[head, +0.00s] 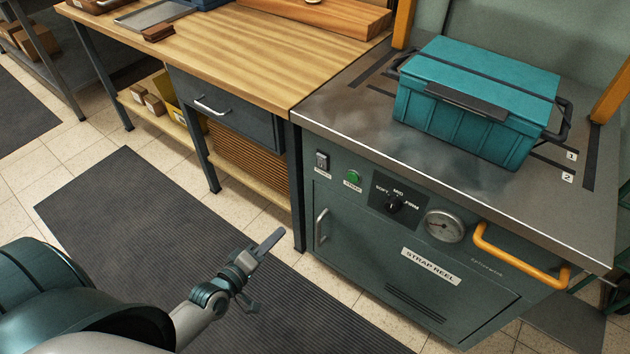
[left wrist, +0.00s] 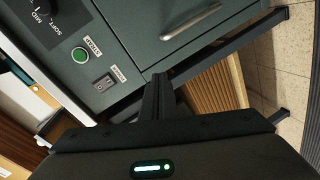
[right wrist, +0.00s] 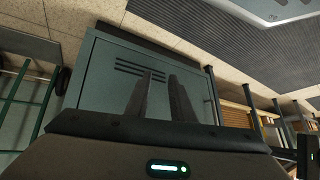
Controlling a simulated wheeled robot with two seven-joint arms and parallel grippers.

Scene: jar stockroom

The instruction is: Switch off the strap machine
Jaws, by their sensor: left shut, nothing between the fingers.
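The strap machine (head: 385,262) is a dark green cabinet with a metal top at the right in the head view. Its power rocker switch (head: 321,160) is at the upper left of the front; it also shows in the left wrist view (left wrist: 103,82). Which way the rocker is pressed is too small to tell. A green button (head: 353,177) sits to its right. My left gripper (head: 272,240) is shut and empty, in front of and below the switch, apart from it. My right gripper (right wrist: 163,82) shows two parted fingers, empty, facing the cabinet's lower front.
A teal crate (head: 478,100) stands on the machine top. The front also has a dial (head: 394,205), a gauge (head: 445,226) and an orange handle (head: 520,262). A wooden workbench (head: 235,45) with a drawer (head: 225,110) adjoins at left. A dark mat (head: 130,215) covers the floor.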

